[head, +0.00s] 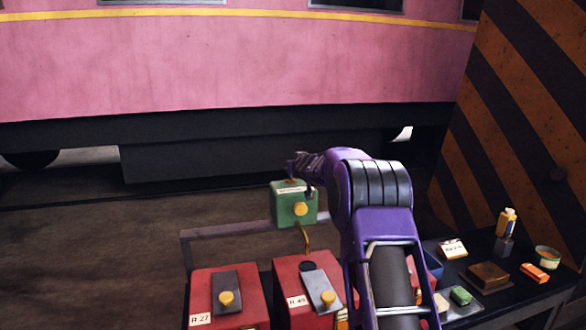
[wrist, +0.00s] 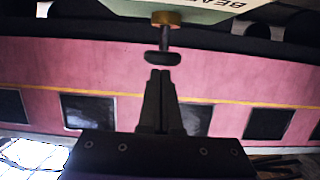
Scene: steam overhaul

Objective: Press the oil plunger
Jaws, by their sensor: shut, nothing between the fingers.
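A green box (head: 294,206) with a white label and a yellow knob stands on a bent yellowish pipe in the head view. In the wrist view part of its pale green face (wrist: 203,8) shows at the top, with lettering beginning "BEA". From it a plunger (wrist: 163,57) with a dark flat head sticks out through a brass collar (wrist: 167,19). My gripper (wrist: 160,74) is shut and empty. Its fingertips are close to the plunger head in the wrist picture, with a small gap between them; I cannot tell the depth. In the head view my wrist is at the box's top.
Two red boxes with grey plates and yellow knobs, R 27 (head: 203,291) and R 49 (head: 290,268), stand below the green box. A dark bench (head: 513,310) at the right holds several small items. A pink carriage (head: 230,60) fills the back. A striped pillar (head: 525,90) stands right.

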